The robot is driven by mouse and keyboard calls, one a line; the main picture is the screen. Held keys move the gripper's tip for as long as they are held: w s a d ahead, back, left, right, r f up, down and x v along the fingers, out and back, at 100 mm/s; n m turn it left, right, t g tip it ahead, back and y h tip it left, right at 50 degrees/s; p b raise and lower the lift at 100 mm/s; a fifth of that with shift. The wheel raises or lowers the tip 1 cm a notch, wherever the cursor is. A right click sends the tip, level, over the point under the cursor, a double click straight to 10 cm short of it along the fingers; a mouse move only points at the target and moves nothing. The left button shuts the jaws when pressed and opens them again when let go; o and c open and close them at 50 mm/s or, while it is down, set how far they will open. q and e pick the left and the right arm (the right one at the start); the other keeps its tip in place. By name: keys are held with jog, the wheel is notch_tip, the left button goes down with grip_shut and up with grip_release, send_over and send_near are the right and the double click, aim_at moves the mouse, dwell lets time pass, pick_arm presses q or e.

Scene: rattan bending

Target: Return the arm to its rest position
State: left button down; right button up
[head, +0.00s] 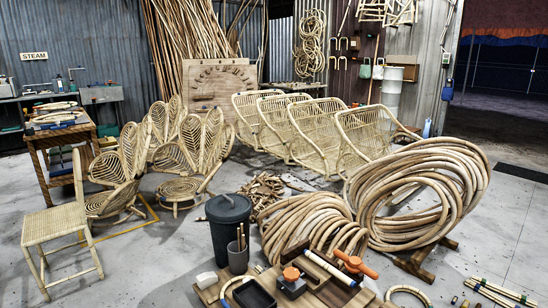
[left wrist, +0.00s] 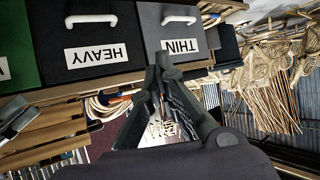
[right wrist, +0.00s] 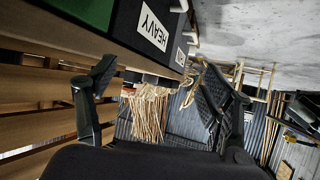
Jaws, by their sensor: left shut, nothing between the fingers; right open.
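My left gripper (left wrist: 161,64) shows in the left wrist view with its fingertips together and nothing between them. My right gripper (right wrist: 152,78) shows in the right wrist view with its fingers spread wide apart and nothing between them. Neither arm shows in the head view. In the left wrist view, a dark bin labelled HEAVY (left wrist: 97,35) and a dark bin labelled THIN (left wrist: 172,27) appear upside down beyond the left fingertips. The HEAVY bin also shows in the right wrist view (right wrist: 130,22), above and between the right fingers.
Large rattan coils (head: 420,190) lie at the right. Rattan chairs (head: 330,135) stand behind. Open floor (head: 165,270) lies at the front left.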

pick_arm(q)
jog(key=s+a+f+g+y+p, duration=0.1)
jog(key=s+a+f+g+p, duration=0.1)
jog(key=s, duration=0.8)
jog(key=s+a+f+g+y+p, duration=0.1)
jog(key=s+a+f+g+p, duration=0.2)
jog(key=s, duration=0.7)
jog(key=s+a+f+g+y+p, duration=0.1)
jog(key=s+g+p, duration=0.4)
jog(key=s, duration=0.5)
jog(key=a+f, duration=0.1)
jog(key=a, duration=0.1)
jog(key=shift+s+a+f+n+g, duration=0.15)
jog(key=shift+s+a+n+g, duration=0.15)
jog(key=shift+a, duration=0.05)
pick_arm(e)
jog(key=s+d+f+g+h, duration=0.1)
jog(key=s+d+f+g, duration=0.1)
jog(key=s, duration=0.8)
jog(key=s+d+f+g+h, duration=0.1)
jog(key=s+d+f+g, duration=0.2)
jog(key=s, duration=0.7)
jog(key=s+d+f+g+h, duration=0.1)
jog(key=s+g, duration=0.4)
jog(key=s, duration=0.5)
jog(key=d+f, duration=0.1)
jog(key=d, duration=0.1)
jog(key=shift+s+d+f+m+g, duration=0.15)
jog(key=shift+s+d+m+g, duration=0.15)
jog(key=shift+d, duration=0.05)
